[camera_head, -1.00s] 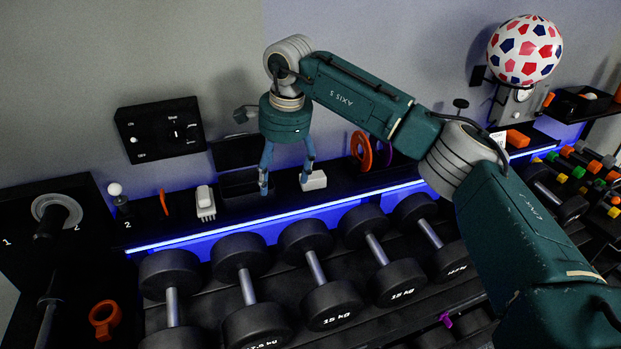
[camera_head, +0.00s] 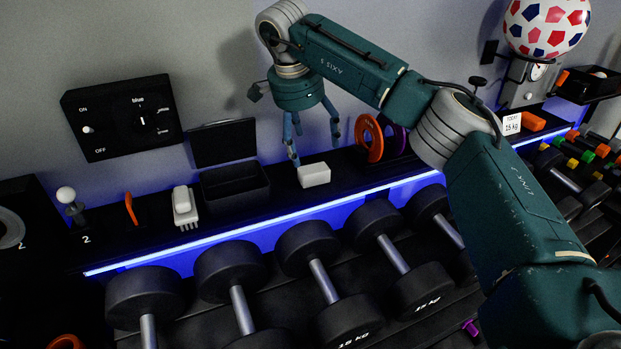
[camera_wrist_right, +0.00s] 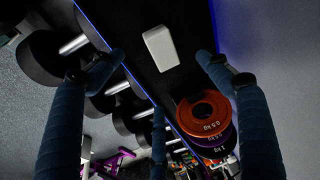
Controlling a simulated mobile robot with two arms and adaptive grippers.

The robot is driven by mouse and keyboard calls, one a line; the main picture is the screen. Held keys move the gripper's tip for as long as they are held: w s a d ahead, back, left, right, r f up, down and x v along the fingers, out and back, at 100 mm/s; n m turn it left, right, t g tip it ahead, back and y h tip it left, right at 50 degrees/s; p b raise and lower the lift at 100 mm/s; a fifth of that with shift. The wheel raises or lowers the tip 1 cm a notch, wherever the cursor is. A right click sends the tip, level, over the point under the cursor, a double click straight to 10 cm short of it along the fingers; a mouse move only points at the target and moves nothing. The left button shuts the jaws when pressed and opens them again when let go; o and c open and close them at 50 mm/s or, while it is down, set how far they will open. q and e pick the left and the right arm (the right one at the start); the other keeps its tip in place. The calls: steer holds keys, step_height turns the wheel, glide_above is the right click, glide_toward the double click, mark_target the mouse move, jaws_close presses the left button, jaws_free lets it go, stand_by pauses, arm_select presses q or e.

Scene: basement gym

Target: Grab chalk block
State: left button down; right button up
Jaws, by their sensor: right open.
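The chalk block (camera_head: 314,174) is a white block lying on the black shelf, right of an open black box. It also shows in the right wrist view (camera_wrist_right: 161,48), lying on the black shelf surface between the lines of the fingers. My right gripper (camera_head: 316,152) is open and empty just above and around the block's place, with fingers pointing down. In the right wrist view its blue fingers (camera_wrist_right: 160,65) are spread apart on both sides, and the block is not touched by them there. My left gripper is not in view.
The open black box (camera_head: 235,190) and a white brush (camera_head: 185,208) stand left of the block. Orange and purple small plates (camera_head: 369,139) stand close on its right. A blue-lit shelf edge (camera_head: 270,222) and a row of dumbbells (camera_head: 318,270) lie in front.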

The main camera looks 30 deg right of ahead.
steer(key=p, duration=0.1)
glide_above(316, 172)
steer(key=a, duration=0.1)
steer(key=f, duration=0.4)
steer(key=shift+s, duration=0.35)
steer(key=p+x, duration=0.1)
steer(key=x, duration=0.1)
steer(key=p+x, duration=0.2)
steer(key=x, duration=0.1)
steer(key=shift+a+f, duration=0.1)
steer(key=shift+a, duration=0.1)
steer(key=shift+d+f, duration=0.1)
steer(key=shift+f, duration=0.15)
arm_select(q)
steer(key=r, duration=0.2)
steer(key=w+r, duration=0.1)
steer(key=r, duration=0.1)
arm_select(e)
steer(key=c, duration=1.3)
